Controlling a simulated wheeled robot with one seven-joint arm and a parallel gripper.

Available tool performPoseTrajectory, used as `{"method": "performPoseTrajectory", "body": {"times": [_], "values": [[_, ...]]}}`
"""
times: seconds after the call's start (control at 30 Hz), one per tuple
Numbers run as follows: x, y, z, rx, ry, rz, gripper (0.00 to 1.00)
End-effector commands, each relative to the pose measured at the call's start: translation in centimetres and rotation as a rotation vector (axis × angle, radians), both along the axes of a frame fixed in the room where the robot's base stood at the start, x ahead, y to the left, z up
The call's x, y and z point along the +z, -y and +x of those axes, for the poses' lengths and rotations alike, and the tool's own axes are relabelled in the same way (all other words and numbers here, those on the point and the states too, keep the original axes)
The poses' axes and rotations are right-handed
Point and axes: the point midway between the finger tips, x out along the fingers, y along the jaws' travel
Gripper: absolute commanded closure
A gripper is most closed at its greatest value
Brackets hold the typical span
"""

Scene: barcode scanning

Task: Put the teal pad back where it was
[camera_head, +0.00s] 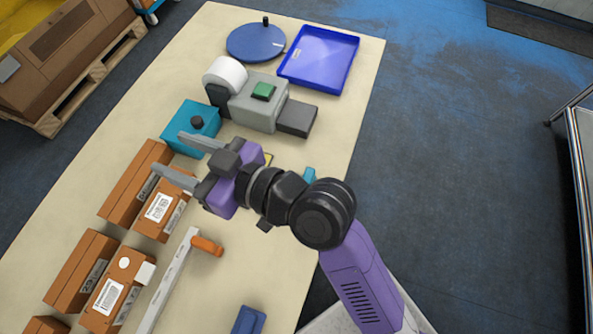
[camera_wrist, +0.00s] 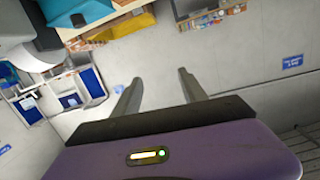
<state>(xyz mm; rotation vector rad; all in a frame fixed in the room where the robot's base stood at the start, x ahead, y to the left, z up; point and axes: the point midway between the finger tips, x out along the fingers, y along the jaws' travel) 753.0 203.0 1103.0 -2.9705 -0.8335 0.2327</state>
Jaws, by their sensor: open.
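My gripper (camera_head: 170,153) is open, above the table and between the teal box and the orange boxes. Nothing shows between its fingers; they also look empty in the wrist view (camera_wrist: 160,78). A teal box (camera_head: 188,128) with a black knob on top stands just beyond the fingers, apart from them as far as I can tell. A small teal piece (camera_head: 309,176) shows right of my wrist, mostly hidden by my arm. I cannot tell from this view which of the two is the pad.
A grey label printer (camera_head: 258,108) with a white roll stands beyond the gripper. A blue tray (camera_head: 320,58) and a blue round disc (camera_head: 256,41) are at the far end. Several orange boxes (camera_head: 136,183) line the left side. A pale rail (camera_head: 165,285) with an orange handle lies nearer.

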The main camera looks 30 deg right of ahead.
Motion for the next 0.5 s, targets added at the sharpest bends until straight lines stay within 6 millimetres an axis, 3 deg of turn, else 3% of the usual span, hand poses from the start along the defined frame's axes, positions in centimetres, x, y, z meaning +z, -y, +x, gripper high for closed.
{"method": "performPoseTrajectory", "body": {"times": [0.3, 0.5], "values": [[-7.6, 7.6, -9.4, -0.372, -0.158, 0.122, 0.50], [-10.0, 13.1, -17.5, -0.523, -0.186, 0.063, 0.50]]}}
